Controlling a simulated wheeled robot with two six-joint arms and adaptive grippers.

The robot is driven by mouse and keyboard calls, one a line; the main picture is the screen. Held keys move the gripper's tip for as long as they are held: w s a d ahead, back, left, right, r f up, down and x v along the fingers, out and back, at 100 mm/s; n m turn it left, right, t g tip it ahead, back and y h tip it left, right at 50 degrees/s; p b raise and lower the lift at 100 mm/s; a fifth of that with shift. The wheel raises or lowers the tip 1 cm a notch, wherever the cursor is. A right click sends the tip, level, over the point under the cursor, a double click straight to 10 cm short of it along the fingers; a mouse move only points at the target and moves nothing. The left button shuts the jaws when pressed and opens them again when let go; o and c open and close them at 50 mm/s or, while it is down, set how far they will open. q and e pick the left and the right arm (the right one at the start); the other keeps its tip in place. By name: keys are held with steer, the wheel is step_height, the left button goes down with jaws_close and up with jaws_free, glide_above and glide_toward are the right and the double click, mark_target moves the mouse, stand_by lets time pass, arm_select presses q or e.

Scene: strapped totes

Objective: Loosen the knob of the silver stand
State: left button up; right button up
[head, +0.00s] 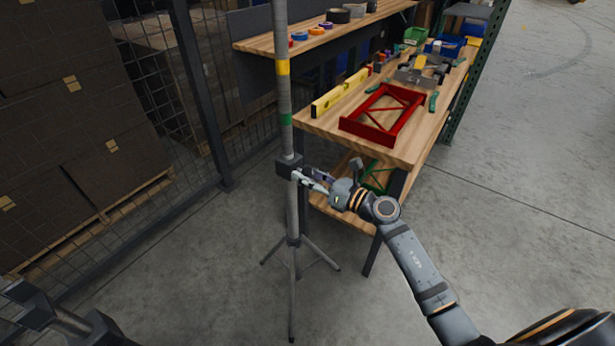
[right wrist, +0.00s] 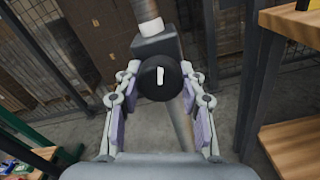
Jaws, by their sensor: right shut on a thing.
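The silver stand (head: 292,215) is an upright grey pole on spread tripod legs, with yellow and green bands and a dark clamp collar (head: 287,167) partway up. Its round black knob (right wrist: 160,77) faces the right wrist camera and has a white mark that looks nearly upright. My right gripper (head: 305,178) reaches the collar from the right and is shut on the knob, one finger on each side. In the head view the fingers largely hide the knob. The collar block (right wrist: 155,44) shows behind the knob in the right wrist view. My left gripper is not clearly in view.
A wooden workbench (head: 425,148) stands right of the stand, holding a red frame (head: 383,115), a yellow level (head: 340,92) and tools. A mesh fence and stacked cartons (head: 75,110) are at left. Floor around the tripod is clear. Dark mechanical parts show at lower left.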

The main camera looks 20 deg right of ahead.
steer(key=shift+f, duration=0.1)
steer(key=o, duration=1.2)
steer(key=shift+s+d, duration=0.2)
steer(key=shift+s, duration=0.1)
steer(key=v, duration=0.6)
steer(key=shift+s+d, duration=0.25)
steer(key=shift+s, duration=0.1)
